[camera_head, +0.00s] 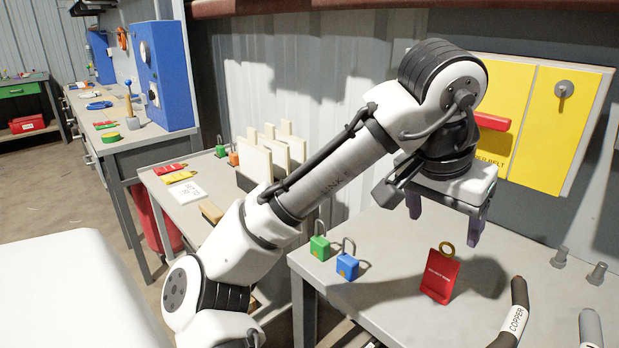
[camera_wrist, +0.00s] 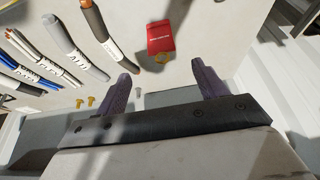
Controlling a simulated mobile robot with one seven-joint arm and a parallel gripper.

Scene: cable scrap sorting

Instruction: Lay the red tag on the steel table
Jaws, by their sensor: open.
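The red tag (camera_head: 440,276), with pale lettering and a brass ring at its top end, is on the grey table top (camera_head: 385,262) at the right in the head view. It also shows in the wrist view (camera_wrist: 160,36), with its ring toward my gripper. I cannot tell whether it lies fully flat. My gripper (camera_head: 444,221) is open and empty above the table, just behind and above the tag. In the wrist view, the fingertips of my gripper (camera_wrist: 161,64) are apart, and the tag shows between and beyond them. Nothing is between the fingers.
A green padlock (camera_head: 319,246) and a blue padlock (camera_head: 347,266) stand left of the tag. A copper-labelled cable (camera_head: 515,318) lies to its right. Several cable pieces (camera_wrist: 45,52) line up in the wrist view. Grey bolts (camera_head: 597,273) and a yellow cabinet (camera_head: 540,125) are at the back.

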